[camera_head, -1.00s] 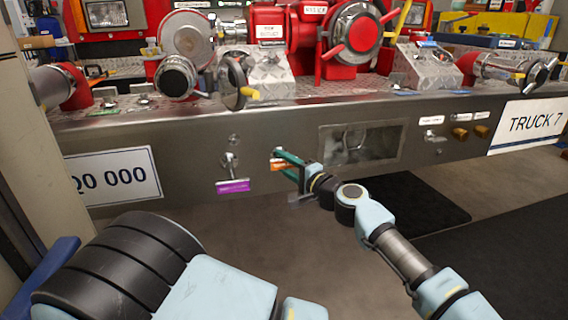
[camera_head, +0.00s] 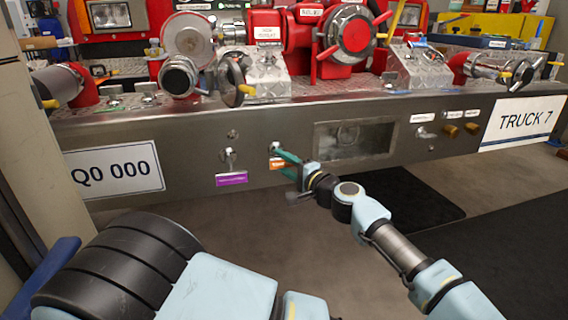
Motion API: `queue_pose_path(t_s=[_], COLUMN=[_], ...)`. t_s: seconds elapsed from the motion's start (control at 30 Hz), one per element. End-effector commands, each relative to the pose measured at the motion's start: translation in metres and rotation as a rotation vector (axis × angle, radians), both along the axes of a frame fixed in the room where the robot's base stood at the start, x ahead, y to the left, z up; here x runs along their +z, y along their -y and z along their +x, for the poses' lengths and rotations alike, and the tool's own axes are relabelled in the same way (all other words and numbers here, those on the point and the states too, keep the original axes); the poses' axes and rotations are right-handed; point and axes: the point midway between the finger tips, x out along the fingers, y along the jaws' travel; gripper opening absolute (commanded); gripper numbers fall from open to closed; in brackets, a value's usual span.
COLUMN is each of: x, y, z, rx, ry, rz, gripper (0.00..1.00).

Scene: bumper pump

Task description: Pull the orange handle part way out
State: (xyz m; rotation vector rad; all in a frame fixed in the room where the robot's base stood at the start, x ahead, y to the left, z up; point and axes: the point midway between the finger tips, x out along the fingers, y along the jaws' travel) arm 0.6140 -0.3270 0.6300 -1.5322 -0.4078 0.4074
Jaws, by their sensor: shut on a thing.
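The orange-labelled handle is on the steel bumper panel, and its orange tag (camera_head: 277,164) shows just below the fitting. My gripper (camera_head: 284,155) reaches in from the right, its green fingers closed at the handle. The handle itself is mostly hidden between the fingers, so how far it stands out from the panel is hard to tell. A similar metal handle with a purple tag (camera_head: 231,179) is to the left, apart from my gripper.
A recessed window (camera_head: 353,139) is in the panel just right of my gripper. Valves and a red pump (camera_head: 340,40) stand above the bumper. Floor below is open, with dark mats.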

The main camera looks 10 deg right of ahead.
Motion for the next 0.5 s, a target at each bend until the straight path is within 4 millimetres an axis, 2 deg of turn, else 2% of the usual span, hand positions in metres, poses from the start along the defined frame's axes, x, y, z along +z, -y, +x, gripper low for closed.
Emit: queue_pose_path(t_s=[0.3, 0.33, 0.5], x=[-0.0009, -0.0009, -0.0005], y=[-0.0001, -0.0001, -0.0003], z=[0.0019, 0.0020, 0.0019], rx=[0.000, 0.000, 0.001], ry=[-0.001, -0.001, -0.001], rz=[0.000, 0.000, 0.000], gripper=[0.00, 0.42, 0.61])
